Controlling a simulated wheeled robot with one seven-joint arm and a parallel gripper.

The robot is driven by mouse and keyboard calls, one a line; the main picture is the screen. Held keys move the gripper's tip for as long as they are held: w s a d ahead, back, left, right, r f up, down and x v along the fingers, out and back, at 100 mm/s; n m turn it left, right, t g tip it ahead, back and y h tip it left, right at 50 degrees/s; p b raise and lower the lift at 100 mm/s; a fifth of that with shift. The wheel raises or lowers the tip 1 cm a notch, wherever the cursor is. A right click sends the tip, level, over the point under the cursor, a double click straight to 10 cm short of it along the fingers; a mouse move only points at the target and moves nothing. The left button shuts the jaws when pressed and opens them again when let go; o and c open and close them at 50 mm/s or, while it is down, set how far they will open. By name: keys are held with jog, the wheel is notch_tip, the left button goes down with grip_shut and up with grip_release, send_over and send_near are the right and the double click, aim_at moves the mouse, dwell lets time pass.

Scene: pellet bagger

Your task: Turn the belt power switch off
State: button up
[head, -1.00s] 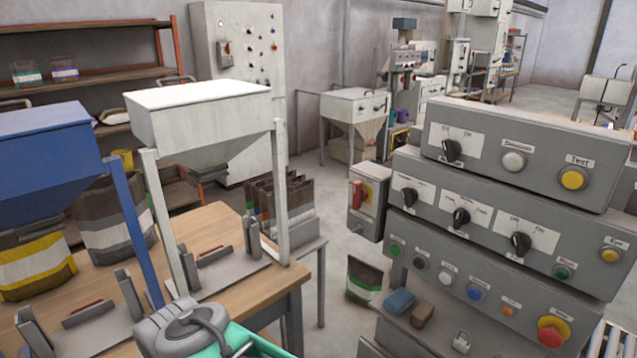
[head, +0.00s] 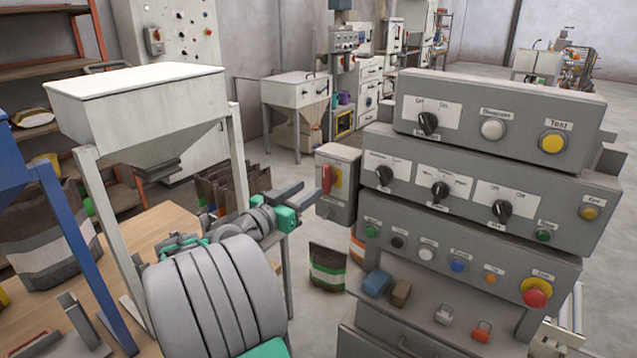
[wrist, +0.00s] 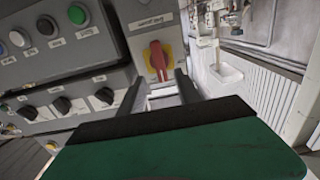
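A grey switch box (head: 341,212) is fixed to the left side of the control console. It carries a red rotary handle (head: 327,179) on a yellow plate. The handle also shows in the wrist view (wrist: 158,60), standing roughly upright on the yellow plate, with a small label beside it too blurred to read. My gripper (head: 311,194) is just left of the box, its fingers pointing at the handle. In the wrist view my gripper (wrist: 161,79) has its two fingers apart, with the handle lined up beyond the gap. Nothing is held, and I see no contact.
The console (head: 480,205) has several black knobs, coloured buttons and a red emergency stop (head: 535,293). A white hopper (head: 150,105) stands on the wooden table (head: 165,225) at left. A dark bag (head: 327,267) stands on the floor below the switch box.

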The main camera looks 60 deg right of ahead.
aim_at(324, 179)
jog(key=d, duration=0.2)
jog(key=d+p, duration=0.1)
jog(key=d, duration=0.1)
jog(key=s+d, duration=0.1)
jog(key=d, duration=0.2)
jog(key=shift+d+r+p, duration=0.1)
jog(key=shift+p, duration=0.3)
jog(key=shift+c, duration=0.4)
grip_shut()
